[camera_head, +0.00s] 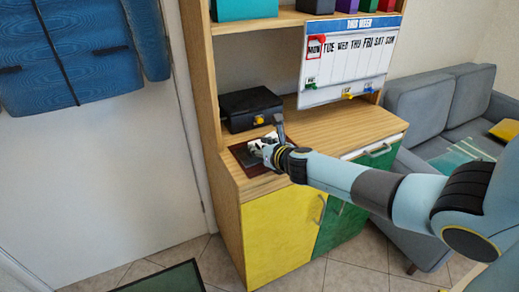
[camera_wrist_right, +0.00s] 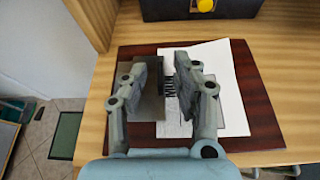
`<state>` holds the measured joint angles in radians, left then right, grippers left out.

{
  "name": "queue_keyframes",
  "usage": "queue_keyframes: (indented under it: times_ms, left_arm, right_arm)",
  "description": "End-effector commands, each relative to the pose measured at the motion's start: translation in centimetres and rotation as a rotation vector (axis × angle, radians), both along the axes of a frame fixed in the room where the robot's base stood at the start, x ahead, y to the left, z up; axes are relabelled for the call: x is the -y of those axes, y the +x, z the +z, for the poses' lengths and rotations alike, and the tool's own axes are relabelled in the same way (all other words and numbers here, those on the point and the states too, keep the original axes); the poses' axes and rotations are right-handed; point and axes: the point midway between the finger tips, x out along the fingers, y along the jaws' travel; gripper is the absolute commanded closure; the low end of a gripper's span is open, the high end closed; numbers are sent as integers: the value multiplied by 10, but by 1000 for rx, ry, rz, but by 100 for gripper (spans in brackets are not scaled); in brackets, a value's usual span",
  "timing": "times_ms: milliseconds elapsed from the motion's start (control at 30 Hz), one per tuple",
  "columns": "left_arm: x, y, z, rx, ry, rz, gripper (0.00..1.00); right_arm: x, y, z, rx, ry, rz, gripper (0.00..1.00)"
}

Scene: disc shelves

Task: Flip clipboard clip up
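The clipboard is a dark red-brown board (camera_head: 240,154) lying flat on the wooden counter; it also shows in the right wrist view (camera_wrist_right: 262,120). White paper (camera_wrist_right: 228,85) lies on it. The clip (camera_wrist_right: 150,102) is a grey metal plate with a dark coil spring beside it, seen between my right fingers. My right gripper (camera_head: 275,139) is over the clipboard, and in the wrist view its fingers (camera_wrist_right: 160,65) stand apart. I cannot tell whether a finger touches the clip, and the fingers hide part of it. My left gripper is not in view.
A black box (camera_head: 250,106) with a yellow knob stands just behind the clipboard. A weekly calendar board (camera_head: 347,60) hangs above the counter's back. The counter right of the clipboard (camera_head: 345,127) is clear. A wooden side panel (camera_head: 200,70) rises at left.

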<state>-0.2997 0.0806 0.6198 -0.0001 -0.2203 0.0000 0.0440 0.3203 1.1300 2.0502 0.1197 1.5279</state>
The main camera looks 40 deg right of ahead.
Motion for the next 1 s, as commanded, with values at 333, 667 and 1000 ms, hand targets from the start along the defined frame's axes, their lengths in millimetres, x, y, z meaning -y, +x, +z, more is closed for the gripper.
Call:
queue_keyframes:
  times_ms: [333, 667, 1000]
  left_arm:
    - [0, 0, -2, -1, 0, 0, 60]
    - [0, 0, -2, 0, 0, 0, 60]
    - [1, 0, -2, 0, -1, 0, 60]
  right_arm:
    - [1, 5, -1, 0, 0, 0, 71]
    - [1, 5, -2, 0, 0, 0, 100]
    - [1, 5, -1, 0, -1, -1, 100]
